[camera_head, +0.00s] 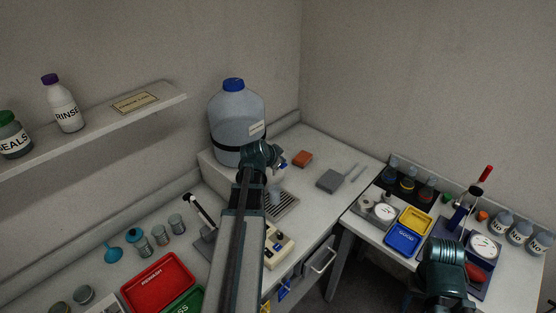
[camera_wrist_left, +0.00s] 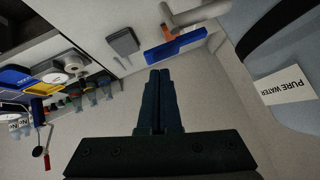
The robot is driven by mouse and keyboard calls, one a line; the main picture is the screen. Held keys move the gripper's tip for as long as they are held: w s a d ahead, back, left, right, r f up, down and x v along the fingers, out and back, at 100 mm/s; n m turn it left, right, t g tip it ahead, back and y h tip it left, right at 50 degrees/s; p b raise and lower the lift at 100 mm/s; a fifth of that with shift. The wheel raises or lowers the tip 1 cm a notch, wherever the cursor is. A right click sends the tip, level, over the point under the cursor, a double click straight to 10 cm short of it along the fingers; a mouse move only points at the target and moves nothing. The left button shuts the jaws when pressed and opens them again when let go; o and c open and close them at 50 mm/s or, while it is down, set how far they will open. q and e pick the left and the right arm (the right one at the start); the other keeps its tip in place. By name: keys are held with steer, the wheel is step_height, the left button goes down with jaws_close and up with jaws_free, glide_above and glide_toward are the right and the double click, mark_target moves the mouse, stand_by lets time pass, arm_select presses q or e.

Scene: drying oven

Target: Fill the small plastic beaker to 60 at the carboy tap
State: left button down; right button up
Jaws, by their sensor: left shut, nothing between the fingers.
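The carboy (camera_head: 237,112), a large translucent jug with a blue cap, stands at the back of the left bench; its "PURE WATER" label (camera_wrist_left: 287,88) shows in the left wrist view. A grey spout (camera_wrist_left: 196,13) and a blue lever (camera_wrist_left: 176,48) show beside it there. A small pale vessel (camera_head: 276,192), apparently the plastic beaker, stands on the drip tray (camera_head: 286,206), partly hidden by my left arm; its level is unreadable. My left gripper (camera_head: 281,160) is shut and empty, close to the tap; its fingertips (camera_wrist_left: 158,73) point toward the blue lever, apparently apart from it. My right gripper (camera_head: 446,272) shows no clear fingers.
Red (camera_head: 158,283) and green trays sit at front left. The right table holds blue (camera_head: 405,238) and yellow trays, bottles and a balance. A shelf (camera_head: 110,125) hangs at left.

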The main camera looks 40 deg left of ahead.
arm_select(q)
steer(key=w+a+r+p+v, duration=0.1)
steer(key=a+p+v, duration=0.1)
steer(key=p+v, duration=0.6)
steer(key=v, duration=0.3)
steer(key=shift+d+r, duration=0.25)
arm_select(e)
step_height(320, 180, up, 9)
steer(key=shift+s+a, duration=0.25)
steer(key=shift+a, duration=0.05)
arm_select(q)
steer(key=shift+s, duration=0.1)
arm_select(e)
steer(key=shift+f, duration=0.1)
